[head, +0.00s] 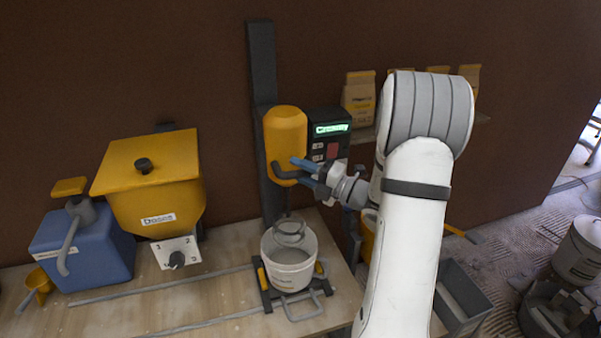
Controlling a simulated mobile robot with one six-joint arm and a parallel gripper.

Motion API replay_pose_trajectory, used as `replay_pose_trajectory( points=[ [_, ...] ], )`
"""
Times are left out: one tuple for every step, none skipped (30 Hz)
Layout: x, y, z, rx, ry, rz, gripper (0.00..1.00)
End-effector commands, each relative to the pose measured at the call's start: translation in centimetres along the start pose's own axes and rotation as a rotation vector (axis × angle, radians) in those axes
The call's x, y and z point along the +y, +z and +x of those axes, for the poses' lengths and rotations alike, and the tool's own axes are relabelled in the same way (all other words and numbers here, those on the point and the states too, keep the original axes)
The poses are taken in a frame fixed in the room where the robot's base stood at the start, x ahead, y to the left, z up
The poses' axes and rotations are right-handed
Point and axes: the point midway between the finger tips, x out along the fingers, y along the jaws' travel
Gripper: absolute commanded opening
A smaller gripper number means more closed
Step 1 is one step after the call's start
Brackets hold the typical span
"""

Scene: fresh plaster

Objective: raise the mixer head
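The yellow mixer head (286,138) is mounted on a dark upright column (262,75). A whisk-like ring (289,232) hangs below it, at the mouth of a white bucket (291,273) holding grey material. The fingertips overlap the handle's right end in the picture. I cannot tell whether they are closed on it.
A control box with a lit green display (332,128) sits just right of the mixer head. A yellow hopper (150,180) and blue container (85,250) stand left on the bench. Bags (358,98) line a shelf behind my arm. The front bench is mostly clear.

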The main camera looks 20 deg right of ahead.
Motion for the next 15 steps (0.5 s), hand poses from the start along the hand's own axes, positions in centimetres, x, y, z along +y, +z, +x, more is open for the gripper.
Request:
replay_pose_trajectory(
  points=[
    [0.0, 0.0, 0.0, 0.0, -0.001, 0.001, 0.39],
    [-0.1, 0.0, 0.0, 0.0, -0.002, 0.001, 0.41],
    [-0.1, -0.1, 0.0, 0.0, -0.002, 0.002, 0.41],
    [-0.1, -0.1, 0.0, 0.001, -0.003, 0.003, 0.41],
    [-0.2, -0.1, 0.0, 0.001, -0.003, 0.003, 0.41],
    [-0.2, -0.1, 0.0, 0.001, -0.004, 0.003, 0.41],
    [-0.2, -0.1, 0.0, 0.001, -0.004, 0.004, 0.41],
    [-0.2, -0.1, -0.1, 0.001, -0.004, 0.004, 0.41],
    [-0.2, -0.1, -0.1, 0.001, -0.005, 0.004, 0.41],
    [-0.3, -0.1, -0.2, 0.0, -0.005, 0.004, 0.41],
    [-0.3, -0.1, -0.4, 0.0, -0.005, 0.004, 0.41],
    [-0.4, -0.1, -0.8, -0.001, -0.005, 0.004, 0.41],
    [-0.4, 0.0, -1.2, -0.002, -0.005, 0.004, 0.41],
    [-0.5, 0.0, -1.6, -0.004, -0.006, 0.003, 0.41],
    [-0.5, 0.0, -2.3, -0.003, -0.006, 0.003, 0.41]
  ],
)
